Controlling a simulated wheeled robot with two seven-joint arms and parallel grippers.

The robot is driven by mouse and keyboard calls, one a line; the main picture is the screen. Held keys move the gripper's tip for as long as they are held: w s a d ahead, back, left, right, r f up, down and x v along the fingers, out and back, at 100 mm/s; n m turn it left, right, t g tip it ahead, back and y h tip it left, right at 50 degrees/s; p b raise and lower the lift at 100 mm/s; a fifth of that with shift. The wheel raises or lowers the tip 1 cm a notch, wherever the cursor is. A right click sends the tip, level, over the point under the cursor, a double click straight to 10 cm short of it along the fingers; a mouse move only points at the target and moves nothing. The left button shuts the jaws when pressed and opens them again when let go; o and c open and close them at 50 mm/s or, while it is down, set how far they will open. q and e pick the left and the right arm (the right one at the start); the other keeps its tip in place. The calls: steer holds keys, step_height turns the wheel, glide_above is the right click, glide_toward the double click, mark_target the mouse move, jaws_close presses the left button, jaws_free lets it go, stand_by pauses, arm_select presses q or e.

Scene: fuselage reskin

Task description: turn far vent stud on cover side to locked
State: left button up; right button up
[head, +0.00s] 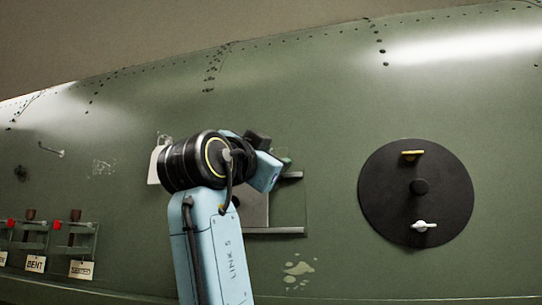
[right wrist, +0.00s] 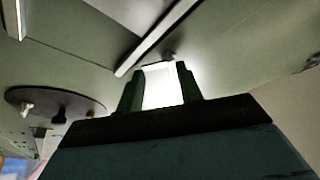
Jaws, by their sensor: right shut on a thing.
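My right gripper (right wrist: 161,80) shows in the right wrist view, its two dark fingers either side of a bright white thing (right wrist: 161,92), close to the green skin. A small dark fitting (right wrist: 169,57) is just beyond the fingertips; I cannot tell whether it is a vent stud. In the head view my right wrist hides the fingertips, in front of a grey panel with rails (head: 275,231). I cannot make out the far vent stud or its turn. My left gripper is not in view.
A white tag (head: 154,166) shows left of my wrist. Tagged fixtures (head: 82,269) stand at lower left.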

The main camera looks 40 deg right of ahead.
stand_by(0.3)
steer(key=o, duration=1)
steer(key=b+v, duration=0.3)
steer(key=v, duration=1)
steer(key=shift+s+a, duration=0.15)
steer(key=shift+a, duration=0.05)
steer(key=shift+c, duration=0.5)
